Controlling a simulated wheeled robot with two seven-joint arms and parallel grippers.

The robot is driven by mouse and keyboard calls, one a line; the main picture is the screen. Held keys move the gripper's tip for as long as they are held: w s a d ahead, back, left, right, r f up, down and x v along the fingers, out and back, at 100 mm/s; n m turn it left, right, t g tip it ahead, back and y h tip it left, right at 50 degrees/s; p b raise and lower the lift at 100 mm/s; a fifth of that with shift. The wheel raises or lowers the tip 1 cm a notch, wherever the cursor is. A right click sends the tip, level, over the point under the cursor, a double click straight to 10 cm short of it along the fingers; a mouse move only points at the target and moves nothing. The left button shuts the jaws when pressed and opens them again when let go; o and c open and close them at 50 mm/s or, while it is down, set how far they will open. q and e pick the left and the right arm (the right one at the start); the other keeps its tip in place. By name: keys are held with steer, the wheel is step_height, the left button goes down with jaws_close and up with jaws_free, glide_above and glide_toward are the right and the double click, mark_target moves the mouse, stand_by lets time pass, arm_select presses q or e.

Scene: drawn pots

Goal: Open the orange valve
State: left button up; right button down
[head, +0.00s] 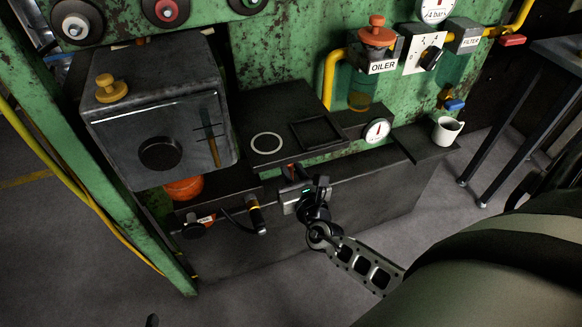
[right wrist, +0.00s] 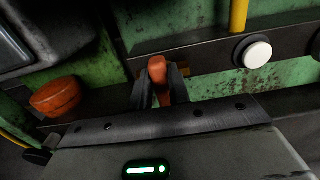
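An orange valve handle (right wrist: 157,70) stands up between the two fingers of my right gripper (right wrist: 160,90) in the right wrist view. The fingers flank it closely on both sides, and its lower part is hidden behind the gripper body. In the head view my right gripper (head: 291,180) is at the front edge of the dark shelf, with only a small red-orange bit of the handle (head: 291,170) showing. My left gripper is not in view.
A grey box (head: 160,115) with a yellow knob stands left, an orange rounded part (head: 185,188) below it, also in the wrist view (right wrist: 57,96).

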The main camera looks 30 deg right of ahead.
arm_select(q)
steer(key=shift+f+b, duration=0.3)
arm_select(e)
steer(key=shift+d+f+m, duration=0.1)
steer(key=shift+m, duration=0.4)
steer(key=m+b, duration=0.2)
steer(key=shift+d+f+b, duration=0.15)
steer(key=shift+d+b, duration=0.05)
steer(key=shift+b, duration=0.1)
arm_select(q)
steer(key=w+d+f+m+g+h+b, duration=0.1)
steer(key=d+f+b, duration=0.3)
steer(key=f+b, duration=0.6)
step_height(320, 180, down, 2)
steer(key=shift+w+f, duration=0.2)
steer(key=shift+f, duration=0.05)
arm_select(e)
steer(key=m, duration=0.5)
steer(key=d+f+m, duration=0.1)
steer(key=m, duration=0.8)
steer(key=shift+s+d+f+m, duration=0.2)
steer(key=shift+d+f+m, duration=0.05)
steer(key=shift+m, duration=0.15)
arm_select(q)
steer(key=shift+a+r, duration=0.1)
